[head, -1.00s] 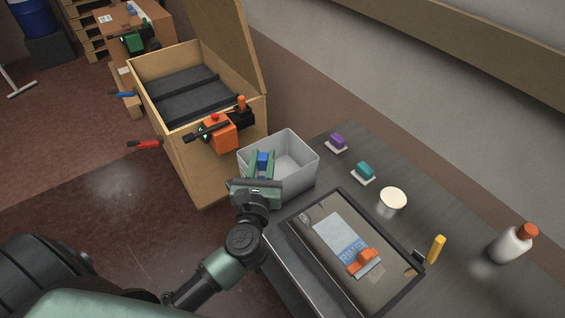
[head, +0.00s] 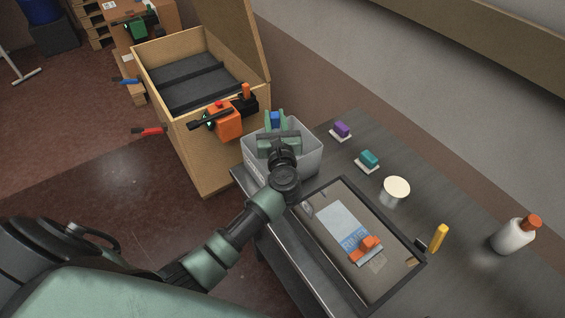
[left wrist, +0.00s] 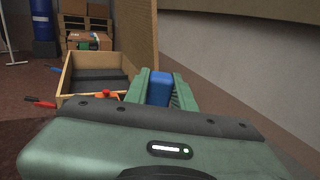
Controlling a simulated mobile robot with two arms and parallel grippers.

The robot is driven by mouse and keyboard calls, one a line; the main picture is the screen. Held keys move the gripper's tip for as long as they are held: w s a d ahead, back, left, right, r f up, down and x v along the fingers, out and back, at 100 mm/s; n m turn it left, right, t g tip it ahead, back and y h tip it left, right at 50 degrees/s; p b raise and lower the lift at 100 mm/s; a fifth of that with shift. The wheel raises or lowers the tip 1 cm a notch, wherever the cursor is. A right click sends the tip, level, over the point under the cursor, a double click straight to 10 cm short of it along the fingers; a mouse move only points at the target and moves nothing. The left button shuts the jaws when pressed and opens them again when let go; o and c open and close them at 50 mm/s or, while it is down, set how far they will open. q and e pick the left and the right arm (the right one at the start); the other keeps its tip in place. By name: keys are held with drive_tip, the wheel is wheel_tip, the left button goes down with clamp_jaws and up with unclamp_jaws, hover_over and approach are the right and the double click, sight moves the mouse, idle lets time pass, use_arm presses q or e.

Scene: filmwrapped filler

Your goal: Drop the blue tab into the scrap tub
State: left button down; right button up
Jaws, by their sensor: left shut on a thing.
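The blue tab (head: 275,118) is between the green fingers of my left gripper (head: 276,122), which is shut on it. In the left wrist view the blue tab (left wrist: 159,89) shows between the two fingers (left wrist: 161,88). The scrap tub (head: 311,158) is a light grey open box at the back left end of the dark bench. In the head view my left gripper is over the tub and hides much of its inside. My right gripper is not in view.
A wooden crate (head: 195,150) with an open lid stands left of the tub, with an orange tool (head: 223,122) at its edge. On the bench are a framed tray (head: 322,238), purple (head: 341,129) and teal (head: 369,158) blocks, a round cream-topped pot (head: 396,189) and a white bottle (head: 512,237).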

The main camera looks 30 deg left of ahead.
use_arm(q)
drive_tip(key=shift+f, duration=0.65)
drive_tip(key=shift+f+b, duration=0.2)
drive_tip(key=shift+b, duration=0.15)
drive_tip(key=c, duration=1.1)
unclamp_jaws()
